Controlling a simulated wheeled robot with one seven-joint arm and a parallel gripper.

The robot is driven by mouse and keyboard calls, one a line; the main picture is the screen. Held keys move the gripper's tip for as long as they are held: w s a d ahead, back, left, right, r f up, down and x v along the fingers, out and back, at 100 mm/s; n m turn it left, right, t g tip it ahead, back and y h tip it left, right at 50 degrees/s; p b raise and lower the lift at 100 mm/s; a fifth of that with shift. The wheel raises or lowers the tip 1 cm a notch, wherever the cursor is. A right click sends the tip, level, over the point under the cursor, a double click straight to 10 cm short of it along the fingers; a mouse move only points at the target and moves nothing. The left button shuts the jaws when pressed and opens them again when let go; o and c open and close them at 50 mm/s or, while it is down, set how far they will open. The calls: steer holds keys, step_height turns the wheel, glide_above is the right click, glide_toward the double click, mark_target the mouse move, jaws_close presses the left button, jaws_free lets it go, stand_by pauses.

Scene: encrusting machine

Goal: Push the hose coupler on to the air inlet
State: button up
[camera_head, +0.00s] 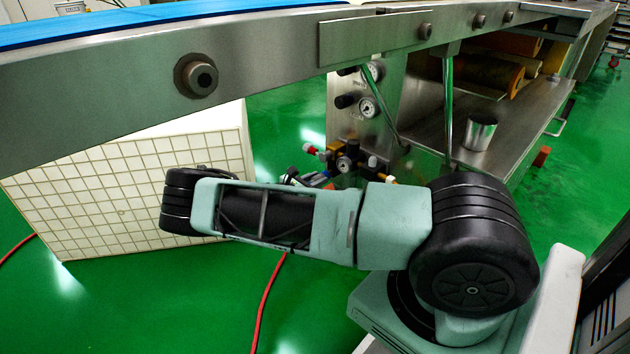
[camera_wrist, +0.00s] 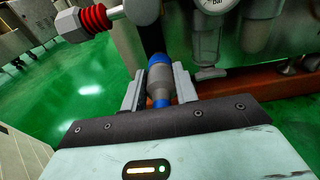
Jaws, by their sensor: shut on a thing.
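In the wrist view the hose coupler (camera_wrist: 160,84), a grey cylinder with blue ends, stands between the two fingers of my gripper (camera_wrist: 160,88). My gripper is shut on it. The coupler's far end points up the picture toward the air fittings. I cannot clearly make out the air inlet, or whether the coupler touches it. In the head view the air unit (camera_head: 345,160), with a gauge and red-tipped fittings, shows just behind my arm.
A clear bowl (camera_wrist: 207,45) hangs to the right. A red hose (camera_head: 268,295) crosses the green floor. The conveyor frame (camera_head: 130,85) spans above.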

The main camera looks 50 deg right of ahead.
steer(key=o, duration=1.2)
steer(key=shift+c, duration=0.2)
steer(key=w+a+r+p, duration=0.1)
steer(key=a+p, duration=0.5)
steer(key=a, duration=1.1)
steer(key=shift+a+r, duration=0.2)
steer(key=shift+r, duration=0.15)
